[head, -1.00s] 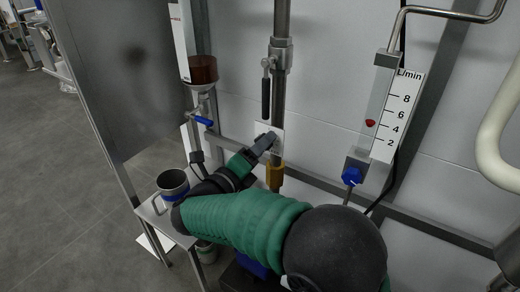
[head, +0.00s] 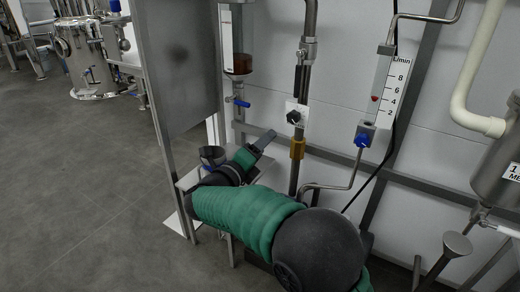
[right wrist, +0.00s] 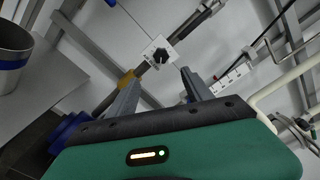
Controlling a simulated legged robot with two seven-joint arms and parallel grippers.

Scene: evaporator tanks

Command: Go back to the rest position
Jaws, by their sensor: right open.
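My right gripper (head: 264,140) is at the end of my green and black arm, in front of the wall frame. It is open and empty. In the right wrist view its two grey fingers (right wrist: 160,76) stand apart with nothing between their tips. A black knob (head: 293,117) on a white plate is up and to the right of the gripper in the head view, clear of the fingers. The knob also shows in the right wrist view (right wrist: 160,56), beyond the fingertips. My left gripper is not in view.
A metal cup (head: 212,153) stands on a small steel shelf close beside my right wrist. A flow meter (head: 388,88) with a blue valve knob (head: 362,140) and pipes are on the wall. A steel panel (head: 180,60) stands at left, with open floor beyond it.

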